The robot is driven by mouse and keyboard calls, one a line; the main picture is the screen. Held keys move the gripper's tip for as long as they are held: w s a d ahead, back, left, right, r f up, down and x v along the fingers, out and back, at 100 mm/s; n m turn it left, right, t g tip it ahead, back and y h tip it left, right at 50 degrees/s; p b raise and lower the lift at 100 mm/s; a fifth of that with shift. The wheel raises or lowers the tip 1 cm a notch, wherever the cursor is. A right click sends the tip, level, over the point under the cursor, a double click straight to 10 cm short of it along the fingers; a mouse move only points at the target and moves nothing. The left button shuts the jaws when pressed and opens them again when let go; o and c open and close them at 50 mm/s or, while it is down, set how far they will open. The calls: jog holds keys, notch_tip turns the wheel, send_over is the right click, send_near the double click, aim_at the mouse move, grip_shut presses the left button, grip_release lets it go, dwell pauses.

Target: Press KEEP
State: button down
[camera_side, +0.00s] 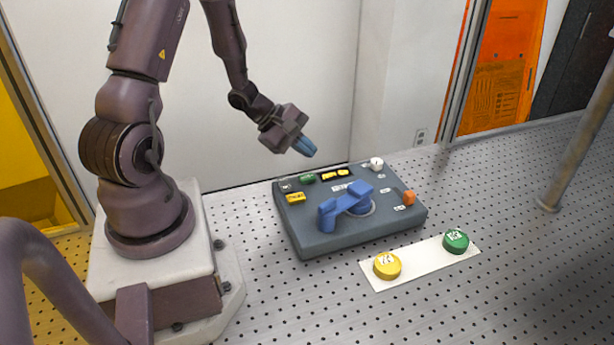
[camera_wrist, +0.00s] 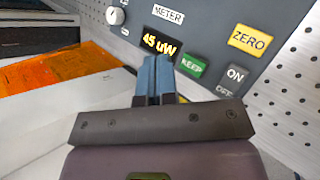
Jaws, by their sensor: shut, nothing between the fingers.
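The green KEEP button (camera_wrist: 191,66) is on the face of a grey meter console in the wrist view, just right of my fingertips. It also shows as a small green block (camera_side: 307,178) near the back left of the console (camera_side: 330,240) in the side view. My gripper (camera_side: 307,149) has blue fingers, shut together and empty, held above the console's back edge. In the wrist view my gripper (camera_wrist: 158,62) points at the panel between the lit display (camera_wrist: 160,43), which reads about 45 uW, and KEEP. The fingers appear apart from the button.
A yellow ZERO button (camera_wrist: 250,40) and an ON/OFF switch (camera_wrist: 234,80) sit near KEEP. A white knob (camera_side: 376,163), an orange knob (camera_side: 409,198) and a blue angled part (camera_side: 328,212) are on the console. Yellow (camera_side: 387,266) and green (camera_side: 455,241) round buttons stand in front.

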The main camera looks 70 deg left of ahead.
aim_at(306, 178)
jog(key=shift+f, duration=1.95)
jog(key=shift+f, duration=0.1)
dwell(0.5)
jog(key=shift+f, duration=0.3)
jog(key=shift+f, duration=0.45)
dwell(0.5)
dwell(0.4)
jog(key=shift+r, duration=0.9)
jog(key=shift+r, duration=2.5)
